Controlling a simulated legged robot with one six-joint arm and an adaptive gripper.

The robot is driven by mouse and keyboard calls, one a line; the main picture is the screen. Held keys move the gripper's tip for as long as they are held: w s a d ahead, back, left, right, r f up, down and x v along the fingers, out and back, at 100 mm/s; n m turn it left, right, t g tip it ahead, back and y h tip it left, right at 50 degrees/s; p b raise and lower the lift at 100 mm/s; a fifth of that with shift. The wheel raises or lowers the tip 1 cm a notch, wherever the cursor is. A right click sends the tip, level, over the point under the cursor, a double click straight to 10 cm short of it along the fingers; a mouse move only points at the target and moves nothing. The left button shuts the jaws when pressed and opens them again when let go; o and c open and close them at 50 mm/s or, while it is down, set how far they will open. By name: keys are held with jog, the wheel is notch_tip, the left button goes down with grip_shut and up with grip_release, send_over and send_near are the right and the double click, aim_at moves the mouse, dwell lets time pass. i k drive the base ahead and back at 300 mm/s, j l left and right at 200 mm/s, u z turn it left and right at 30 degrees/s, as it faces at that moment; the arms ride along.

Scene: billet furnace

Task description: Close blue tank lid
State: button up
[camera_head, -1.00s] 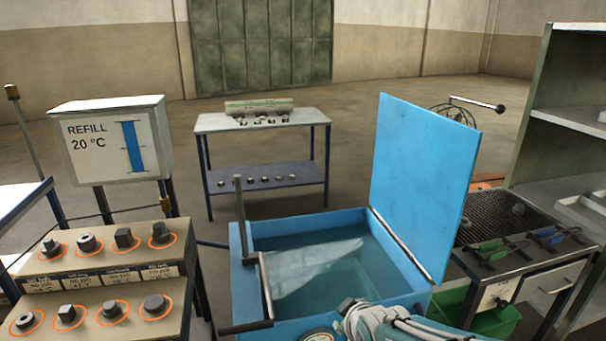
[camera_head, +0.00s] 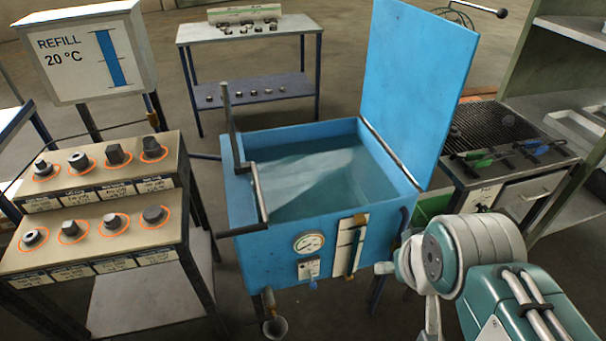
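The blue tank (camera_head: 262,205) stands in the middle of the view, with water (camera_head: 325,172) inside. Its blue lid (camera_head: 418,75) is up, standing steeply from the hinge bar along the tank's right edge. A gauge (camera_head: 308,243) and a white level strip (camera_head: 346,246) are on its front. A dark handle frame (camera_head: 258,192) is at its left edge. Parts of my arm show at the lower right, in front of and to the right of the tank. My gripper's fingers cannot be made out.
A stepped stand with several metal parts (camera_head: 92,224) is at the left, below the refill sign box (camera_head: 90,55). A small table (camera_head: 250,32) stands behind the tank. A grated bench with tools (camera_head: 495,138) and a shelf unit (camera_head: 565,75) are at the right.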

aim_at(419, 61)
jog(key=l+u, duration=0.15)
jog(key=u, duration=0.2)
jog(key=l+u, duration=0.2)
jog(key=u, duration=0.2)
jog(key=l+u, duration=0.2)
jog(key=l, duration=0.45)
jog(key=l+u, duration=0.25)
jog(key=l, duration=0.4)
jog(key=k+l+u, duration=0.2)
jog(key=l, duration=0.4)
jog(key=k+l, duration=0.1)
jog(key=l, duration=0.85)
jog(key=k+l, duration=0.15)
jog(key=l, duration=0.85)
jog(key=k+u, duration=0.05)
